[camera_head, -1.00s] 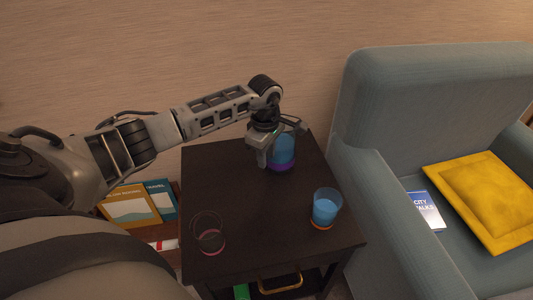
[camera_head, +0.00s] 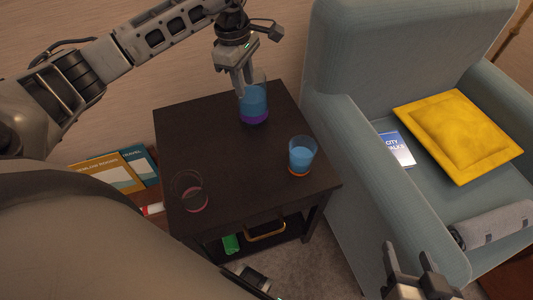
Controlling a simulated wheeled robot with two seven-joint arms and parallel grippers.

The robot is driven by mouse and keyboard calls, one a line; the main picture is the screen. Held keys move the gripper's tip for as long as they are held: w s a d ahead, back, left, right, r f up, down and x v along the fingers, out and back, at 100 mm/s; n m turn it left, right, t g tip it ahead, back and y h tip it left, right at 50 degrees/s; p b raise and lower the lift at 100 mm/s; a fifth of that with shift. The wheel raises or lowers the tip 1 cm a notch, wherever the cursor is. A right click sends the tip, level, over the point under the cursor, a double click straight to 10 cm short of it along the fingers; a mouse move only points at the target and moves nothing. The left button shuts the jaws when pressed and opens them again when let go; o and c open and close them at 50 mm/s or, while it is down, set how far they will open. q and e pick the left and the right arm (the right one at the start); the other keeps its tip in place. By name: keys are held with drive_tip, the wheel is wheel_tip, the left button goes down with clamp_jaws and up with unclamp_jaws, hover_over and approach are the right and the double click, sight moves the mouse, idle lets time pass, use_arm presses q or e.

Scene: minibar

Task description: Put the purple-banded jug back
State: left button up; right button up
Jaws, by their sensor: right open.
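The purple-banded jug (camera_head: 255,106) is clear, holds blue liquid and has a purple band low down. It stands upright on the dark side table (camera_head: 215,150), near its back right. My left gripper (camera_head: 241,92) is above the jug's left side, with its fingers pointing down and overlapping the rim in view. I cannot tell whether its fingers touch the jug or how far apart they are. My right gripper (camera_head: 411,262) is at the bottom right, open and empty, away from the table.
An orange-banded glass with blue liquid (camera_head: 302,156) stands at the table's right edge. An empty pink-banded glass (camera_head: 190,193) stands front left. A blue-grey armchair (camera_head: 345,125) is close on the right, with a yellow cushion (camera_head: 459,136) and a book (camera_head: 397,149). The table's middle is clear.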

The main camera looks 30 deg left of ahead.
use_arm(q)
drive_tip(key=s+d+f+n+h, duration=0.15)
drive_tip(key=s+d+h, duration=0.3)
drive_tip(key=d, duration=0.65)
drive_tip(key=s+d+n+h, duration=0.25)
drive_tip(key=d+h, duration=0.35)
drive_tip(key=d, duration=0.5)
drive_tip(key=s+d+r+n+t+h, duration=0.3)
drive_tip(key=d+r+n+t+h, duration=0.3)
drive_tip(key=n, duration=0.4)
drive_tip(key=w+a+n+t+y, duration=0.1)
drive_tip(key=a+n+t+y, duration=0.3)
drive_tip(key=n, duration=0.6)
drive_tip(key=w+a+n+t+y, duration=0.1)
drive_tip(key=n+t+y, duration=0.1)
drive_tip(key=n+t, duration=0.65)
drive_tip(key=s+a+f+n+g+y, duration=0.5)
drive_tip(key=s+f+n, duration=0.5)
drive_tip(key=n, duration=0.8)
wheel_tip(320, 180, down, 2)
drive_tip(key=g+y, duration=0.2)
drive_tip(key=shift+y, duration=0.35)
drive_tip(key=shift+w+n, duration=0.1)
drive_tip(key=shift+n, duration=0.15)
